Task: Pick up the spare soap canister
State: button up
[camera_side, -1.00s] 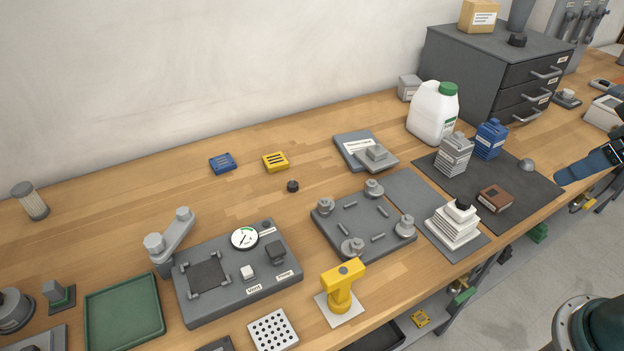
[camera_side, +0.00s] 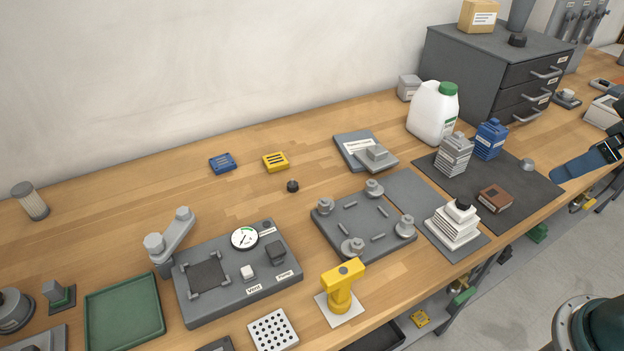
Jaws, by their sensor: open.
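I cannot tell for sure which container is the spare soap canister. A white jug (camera_side: 433,112) with a green cap stands upright at the back, left of the dark drawer cabinet. A grey ribbed canister (camera_side: 454,155) and a blue canister (camera_side: 490,139) stand upright on a dark mat (camera_side: 530,191). A white stepped container (camera_side: 453,224) with a black cap stands on a grey plate in front. My gripper is not clearly visible. A dark blue part (camera_side: 580,166), seemingly of my arm, enters from the right edge, beyond the mat and apart from all containers.
A brown block (camera_side: 495,198) and a grey ball (camera_side: 527,165) lie on the dark mat. A grey fixture plate (camera_side: 365,245) with posts and a yellow stand (camera_side: 342,285) are left of the white container. The drawer cabinet (camera_side: 470,70) blocks the back right. Bare wood lies at middle left.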

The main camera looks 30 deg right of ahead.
jog(key=w+d+r+n, duration=0.1)
jog(key=w+d+r, duration=0.15)
jog(key=w, duration=0.75)
jog(key=w+d+r, duration=0.2)
jog(key=w+d, duration=0.2)
jog(key=w, duration=0.6)
jog(key=n+y, duration=0.1)
send_near(445, 83)
jog(key=shift+s+d+r+t, duration=0.25)
jog(key=shift+s+r+t, duration=0.15)
jog(key=shift+s, duration=0.25)
jog(key=shift+x, duration=4.3)
jog(key=shift+a, duration=0.15)
jog(key=shift+x, duration=2.55)
